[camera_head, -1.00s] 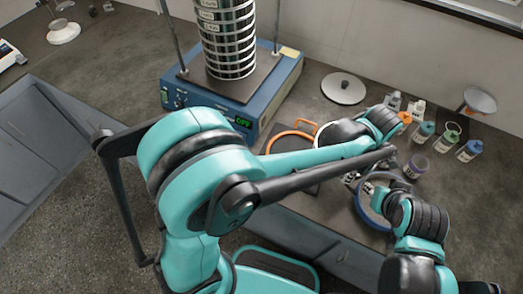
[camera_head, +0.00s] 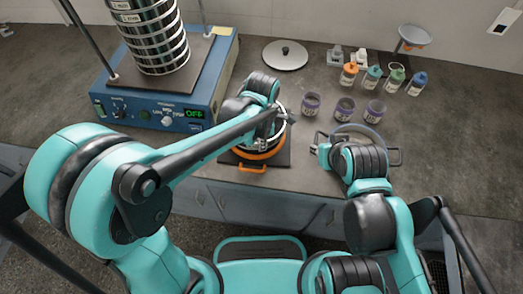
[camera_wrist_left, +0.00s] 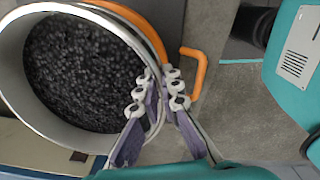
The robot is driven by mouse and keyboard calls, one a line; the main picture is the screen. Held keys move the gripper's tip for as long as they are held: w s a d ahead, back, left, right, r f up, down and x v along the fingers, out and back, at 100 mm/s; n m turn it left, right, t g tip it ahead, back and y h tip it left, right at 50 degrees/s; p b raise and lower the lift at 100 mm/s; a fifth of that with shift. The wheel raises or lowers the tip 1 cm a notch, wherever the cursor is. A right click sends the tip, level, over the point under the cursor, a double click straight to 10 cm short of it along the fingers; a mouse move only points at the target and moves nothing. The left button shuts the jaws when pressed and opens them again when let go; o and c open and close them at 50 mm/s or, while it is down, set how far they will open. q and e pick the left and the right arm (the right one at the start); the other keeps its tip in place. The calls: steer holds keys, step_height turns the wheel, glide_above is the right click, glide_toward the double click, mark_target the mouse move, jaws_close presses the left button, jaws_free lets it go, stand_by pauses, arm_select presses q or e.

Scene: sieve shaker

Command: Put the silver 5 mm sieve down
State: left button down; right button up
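The silver sieve (camera_head: 281,125) is mostly hidden behind my left wrist in the head view, at the orange-ringed pan (camera_head: 258,154). In the left wrist view, the silver sieve (camera_wrist_left: 88,143) is full of dark granules. My left gripper (camera_head: 282,112) has its fingers on either side of the sieve's rim, as the left wrist view (camera_wrist_left: 160,85) shows. An orange handle (camera_wrist_left: 198,75) shows just beyond the fingers. I cannot tell whether the sieve touches the pan. My right gripper (camera_head: 324,146) is at the left handle of a blue-rimmed pan (camera_head: 358,130); its fingers are unclear.
The blue shaker (camera_head: 150,113) with its sieve stack (camera_head: 155,40) stands to the left. A round lid (camera_head: 286,56) lies behind. Purple-rimmed jars (camera_head: 345,108) and several small bottles (camera_head: 372,78) stand at the back right. A dark mat (camera_head: 283,158) lies under the orange-ringed pan.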

arm_select(q)
steer(key=shift+f+b, duration=1)
steer(key=shift+f, duration=0.95)
steer(key=shift+f, duration=0.15)
steer(key=c, duration=1.7)
jaws_free()
